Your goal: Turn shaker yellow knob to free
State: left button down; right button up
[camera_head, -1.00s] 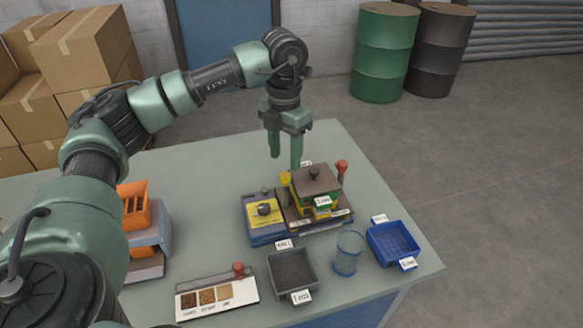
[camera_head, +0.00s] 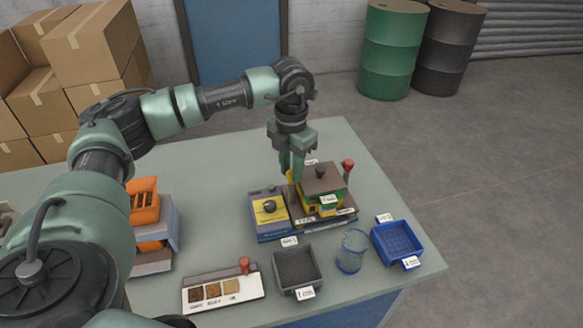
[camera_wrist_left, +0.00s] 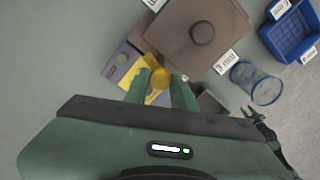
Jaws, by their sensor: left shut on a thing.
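The shaker (camera_head: 322,180) has a brown lid with a dark knob on top and green and yellow sides, and stands on a dark base. Its yellow knob (camera_wrist_left: 160,77) is at the left side of the shaker, between the fingertips in the left wrist view. My left gripper (camera_head: 291,186) points down there and is shut on the yellow knob; it also shows in the left wrist view (camera_wrist_left: 160,88). In the head view the fingers mostly hide the knob, so its setting cannot be read.
A control box (camera_head: 267,210) with a yellow face and black dial is close left of the shaker. A red-topped lever (camera_head: 348,166) stands at its right. A dark tray (camera_head: 297,272), a clear beaker (camera_head: 352,252) and a blue tray (camera_head: 398,242) are in front. The table's left-back area is clear.

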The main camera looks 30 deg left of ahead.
pick_arm(q)
jog(key=shift+f+n+b, duration=0.1)
jog(key=shift+n+b, duration=0.3)
jog(key=shift+n, duration=1.1)
jog(key=shift+w+r, duration=0.1)
jog(key=shift+r, duration=0.1)
jog(key=c, duration=1.2)
grip_release()
jog(key=shift+o, duration=0.2)
notch_tip(320, 180, up, 8)
jog(key=shift+f+b, duration=0.15)
jog(key=shift+b, duration=0.9)
